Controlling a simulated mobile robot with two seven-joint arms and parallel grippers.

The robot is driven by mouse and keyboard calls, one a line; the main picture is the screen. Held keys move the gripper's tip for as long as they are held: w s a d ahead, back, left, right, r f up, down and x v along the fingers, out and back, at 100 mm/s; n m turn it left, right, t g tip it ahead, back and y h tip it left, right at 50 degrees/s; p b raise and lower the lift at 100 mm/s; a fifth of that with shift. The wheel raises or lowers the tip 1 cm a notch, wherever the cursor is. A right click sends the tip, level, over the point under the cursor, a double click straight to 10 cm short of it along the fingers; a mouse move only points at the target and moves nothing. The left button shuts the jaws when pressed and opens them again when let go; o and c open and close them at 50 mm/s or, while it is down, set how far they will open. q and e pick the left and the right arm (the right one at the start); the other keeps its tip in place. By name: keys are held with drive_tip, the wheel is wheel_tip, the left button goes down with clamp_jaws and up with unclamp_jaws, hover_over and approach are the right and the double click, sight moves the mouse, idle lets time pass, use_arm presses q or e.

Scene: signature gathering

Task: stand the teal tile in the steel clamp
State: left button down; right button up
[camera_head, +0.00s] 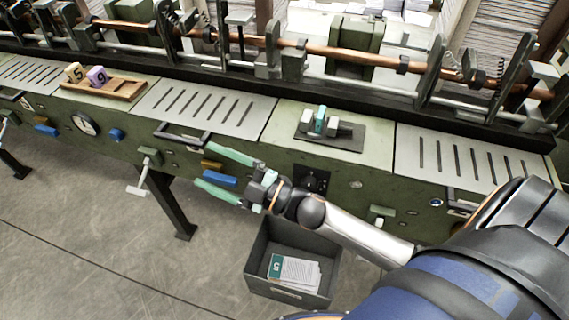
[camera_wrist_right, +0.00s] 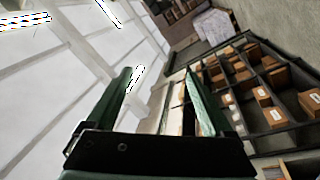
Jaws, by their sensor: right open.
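The teal tile (camera_head: 320,119) stands upright between the pale jaws of the steel clamp (camera_head: 345,129), in the head view. The clamp sits on a dark plate on the green machine's top. I cannot tell how firmly the jaws press on the tile. My right gripper (camera_head: 204,163) is open and empty, in front of the machine, to the left of and below the clamp, apart from it. Its two green fingers also show spread in the right wrist view (camera_wrist_right: 162,95), with only distant background beyond them. My left gripper is out of view.
Slotted plates (camera_head: 205,106) flank the clamp. A grey bin (camera_head: 262,243) with printed sheets stands on the floor below. Rods and rollers run along the back.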

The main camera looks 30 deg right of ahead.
drive_tip(key=s+d+f+m+g+h, duration=0.2)
drive_tip(key=s+f+m, duration=0.5)
drive_tip(key=f, duration=0.5)
drive_tip(key=s+d+f+m+g+h, duration=0.2)
drive_tip(key=s+f+m+g+h, duration=0.3)
drive_tip(key=s+f, duration=0.5)
wheel_tip(320, 180, down, 3)
drive_tip(key=m+h, duration=0.2)
drive_tip(key=shift+s+d+r+m, duration=0.2)
drive_tip(key=shift+s+d+m, duration=0.1)
drive_tip(key=shift+d, duration=0.1)
